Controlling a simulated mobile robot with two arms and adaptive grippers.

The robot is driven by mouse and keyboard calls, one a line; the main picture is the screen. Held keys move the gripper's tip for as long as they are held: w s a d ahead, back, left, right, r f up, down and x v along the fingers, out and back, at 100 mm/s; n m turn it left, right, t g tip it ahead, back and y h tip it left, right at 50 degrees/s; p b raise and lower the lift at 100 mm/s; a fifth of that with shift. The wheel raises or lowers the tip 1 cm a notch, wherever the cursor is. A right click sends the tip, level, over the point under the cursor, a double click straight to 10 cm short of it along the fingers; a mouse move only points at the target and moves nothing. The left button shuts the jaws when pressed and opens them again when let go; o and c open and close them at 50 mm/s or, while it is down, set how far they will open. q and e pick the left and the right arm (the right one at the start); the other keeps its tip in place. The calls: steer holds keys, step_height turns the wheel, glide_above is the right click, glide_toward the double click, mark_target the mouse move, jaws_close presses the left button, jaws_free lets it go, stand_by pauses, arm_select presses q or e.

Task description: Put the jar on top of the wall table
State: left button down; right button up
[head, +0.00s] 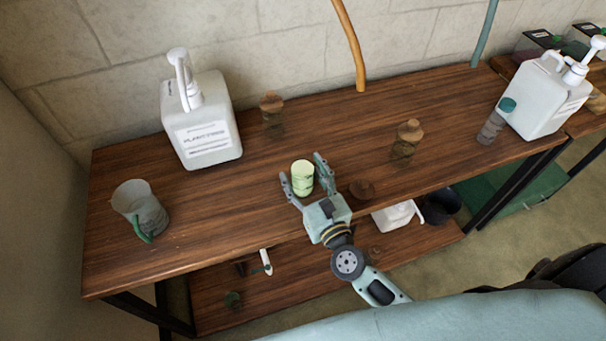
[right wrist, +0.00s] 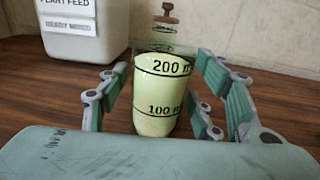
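A clear measuring jar (head: 302,180) with pale green contents appears to stand upright on the wooden wall table (head: 250,220), near its front middle. In the right wrist view the jar (right wrist: 162,95) shows black 100 and 200 marks. My right gripper (head: 301,167) has its fingers spread on both sides of the jar. Narrow gaps show between the fingers and the jar in the right wrist view, so the gripper looks open around it. The jar's lower front is partly hidden by the gripper body in the right wrist view. My left gripper is not in view.
Corked glass jars (head: 271,110) (head: 406,141) stand behind and right. Another white pump bottle (head: 545,95) is far right.

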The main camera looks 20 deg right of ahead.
steer(key=shift+r, duration=0.25)
steer(key=s+d+b, duration=0.1)
steer(key=s+b, duration=0.2)
steer(key=s, duration=0.9)
steer(key=shift+d, duration=0.2)
steer(key=shift+a, duration=0.1)
stand_by(0.7)
